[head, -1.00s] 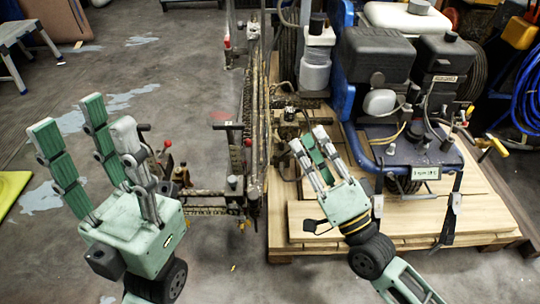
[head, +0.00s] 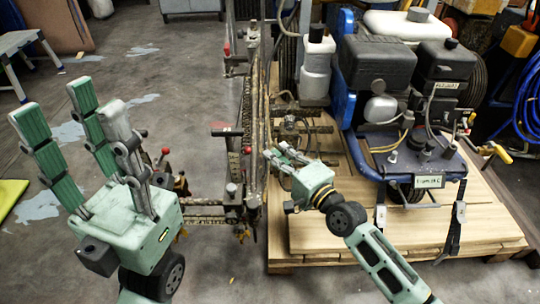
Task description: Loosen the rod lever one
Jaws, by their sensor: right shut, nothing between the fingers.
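The line striper's dark metal rod frame (head: 249,150) runs down the middle of the head view. A black T-shaped lever (head: 226,131) is on it, with a grey-knobbed part (head: 231,188) lower down. A red-knobbed lever (head: 165,151) shows further left. I cannot tell which is rod lever one. My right gripper (head: 276,155) is shut and empty, its fingers pointing left just right of the frame; contact is unclear. My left gripper (head: 68,108) is open and empty, its fingers pointing up, left of the levers and apart from them.
The striper's engine and pump unit (head: 375,65) stands at the right over a wooden pallet (head: 340,232). Straps (head: 458,215) hang at its front. A grey stool (head: 20,45) and a yellow item (head: 10,195) are at the left.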

